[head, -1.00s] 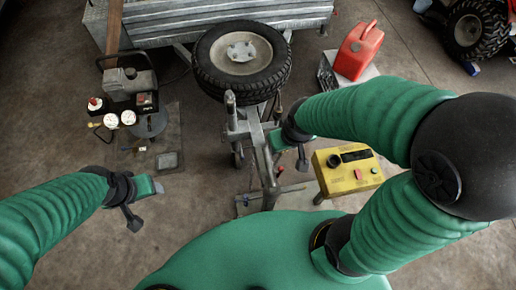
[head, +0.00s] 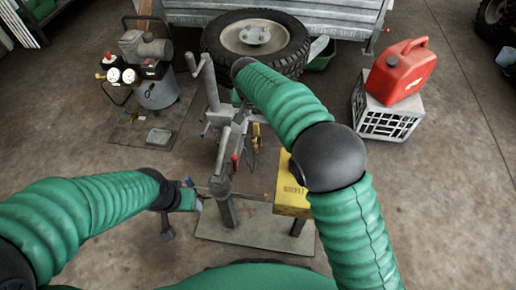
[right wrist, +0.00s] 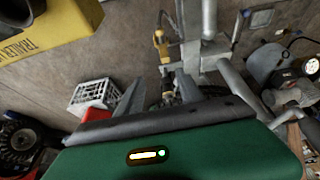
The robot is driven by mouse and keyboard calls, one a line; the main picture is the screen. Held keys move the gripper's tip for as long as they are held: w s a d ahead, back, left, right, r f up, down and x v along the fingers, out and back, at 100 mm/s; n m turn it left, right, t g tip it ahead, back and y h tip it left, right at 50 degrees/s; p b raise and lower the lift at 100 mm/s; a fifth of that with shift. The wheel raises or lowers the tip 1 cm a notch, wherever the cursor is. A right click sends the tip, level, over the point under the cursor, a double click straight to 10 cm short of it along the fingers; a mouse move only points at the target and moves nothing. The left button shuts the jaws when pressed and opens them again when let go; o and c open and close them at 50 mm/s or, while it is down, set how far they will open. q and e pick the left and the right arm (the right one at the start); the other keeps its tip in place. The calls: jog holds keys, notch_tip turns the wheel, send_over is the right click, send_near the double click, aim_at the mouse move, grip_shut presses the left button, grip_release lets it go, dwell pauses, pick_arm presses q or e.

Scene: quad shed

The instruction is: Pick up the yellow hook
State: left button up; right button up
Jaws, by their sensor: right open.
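The yellow hook (head: 256,135) hangs beside the grey trailer coupling post, right of it in the head view. In the right wrist view the yellow hook (right wrist: 160,45) hangs near top centre, beyond my right fingers and apart from them. My right gripper (right wrist: 170,88) is open and empty in the right wrist view. In the head view my right arm reaches forward toward the wheel, and its gripper is mostly hidden behind its own forearm. My left gripper (head: 194,196) is low and left of the post; its jaws are too small to read.
A yellow box (head: 291,196) stands right of the post, partly behind my right arm. A spare wheel (head: 256,40) is in front of the trailer. A red jerrycan (head: 402,72) sits on a white crate (head: 390,115) at right. A compressor (head: 150,80) stands at left.

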aim_at(255, 125)
jog(key=x, duration=0.2)
jog(key=b+x, duration=0.1)
jog(key=x, duration=0.2)
jog(key=a+b+x, duration=0.1)
jog(key=x, duration=0.2)
jog(key=shift+a+f, duration=0.1)
jog(key=shift+f, duration=0.05)
jog(key=shift+w+f+b, duration=0.1)
jog(key=shift+f+b, duration=0.2)
jog(key=b+x, duration=0.3)
jog(key=x, duration=0.1)
jog(key=shift+f, duration=0.25)
jog(key=shift+w+f, duration=0.15)
jog(key=shift+f, duration=0.1)
pick_arm(q)
notch_tip(255, 125, down, 6)
jog(key=a, duration=0.1)
jog(key=shift+f, duration=0.2)
pick_arm(e)
jog(key=shift+r, duration=0.15)
pick_arm(q)
jog(key=shift+d, duration=0.1)
pick_arm(e)
grip_shut()
